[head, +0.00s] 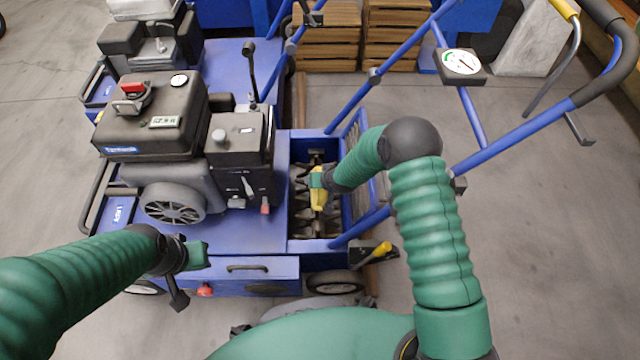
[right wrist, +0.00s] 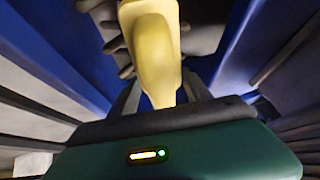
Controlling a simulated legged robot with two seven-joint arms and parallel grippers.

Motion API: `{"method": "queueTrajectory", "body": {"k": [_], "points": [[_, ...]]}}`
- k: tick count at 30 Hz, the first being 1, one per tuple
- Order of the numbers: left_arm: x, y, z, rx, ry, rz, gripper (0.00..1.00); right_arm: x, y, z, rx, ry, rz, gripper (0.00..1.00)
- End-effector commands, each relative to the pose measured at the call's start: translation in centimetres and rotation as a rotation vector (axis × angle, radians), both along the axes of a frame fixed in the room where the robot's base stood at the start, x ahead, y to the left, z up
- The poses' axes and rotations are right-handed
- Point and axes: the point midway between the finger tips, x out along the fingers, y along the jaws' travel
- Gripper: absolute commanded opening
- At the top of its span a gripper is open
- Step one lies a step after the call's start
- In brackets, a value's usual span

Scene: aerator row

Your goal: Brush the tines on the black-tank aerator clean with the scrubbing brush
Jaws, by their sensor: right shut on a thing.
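The black-tank aerator (head: 155,120) stands left of centre in the head view, with a blue deck and an open bay holding dark tines (head: 302,218). My right gripper (head: 318,182) reaches down into this bay, shut on the yellow scrubbing brush (head: 318,198). In the right wrist view the brush's yellow handle (right wrist: 155,50) rises between the fingers, with dark tines (right wrist: 105,22) just beyond it. The bristles are hidden, and I cannot tell whether they touch the tines.
Blue handlebar tubes (head: 400,52) with a round gauge (head: 462,63) rise around my right arm. A second aerator (head: 150,35) stands close behind the first. Wooden crates (head: 330,35) stand at the back. Grey floor (head: 540,220) is clear at the right.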

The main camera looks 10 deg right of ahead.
Motion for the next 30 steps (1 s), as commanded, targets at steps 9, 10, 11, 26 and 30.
{"method": "queueTrajectory", "body": {"k": [9,10,11,26,30], "points": [[0.0,0.0,0.7,0.000,0.000,0.000,0.00,-1.0,0.2,0.0,0.000,0.005,0.001,0.19],[0.0,0.0,0.9,0.000,0.000,0.000,0.00,-1.3,0.3,0.0,0.000,0.006,0.001,0.19],[0.0,0.0,1.0,0.000,0.000,0.000,0.00,-1.6,0.3,0.0,0.000,0.007,0.002,0.19],[0.0,0.0,2.6,0.000,0.000,0.000,0.00,-5.3,1.1,-0.3,0.000,0.009,0.003,0.19],[0.0,0.0,2.5,0.000,0.000,0.000,0.00,-5.3,1.1,-0.4,0.001,0.009,0.002,0.19]]}}
